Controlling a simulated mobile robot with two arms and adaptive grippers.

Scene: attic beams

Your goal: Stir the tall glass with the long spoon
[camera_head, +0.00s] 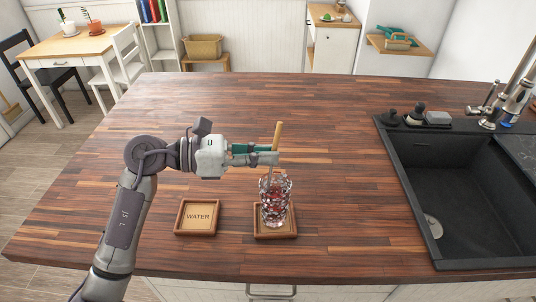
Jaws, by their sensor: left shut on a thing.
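The tall glass (275,205) is clear and faceted, with reddish contents, and stands upright on a wooden coaster (290,232) on the counter. The long spoon (278,136) shows a tan handle that rises above my left gripper (277,158). The left gripper is shut on the spoon, just above the glass, with its arm coming in from the left. The spoon's lower part runs down toward the glass opening; its tip is hidden among the facets and contents. My right gripper is not in view.
A coaster marked WATER (198,217) lies left of the glass. A dark sink (455,185) with a tap (490,113) is at the right. The wooden counter (240,100) is clear behind the arm and between glass and sink.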

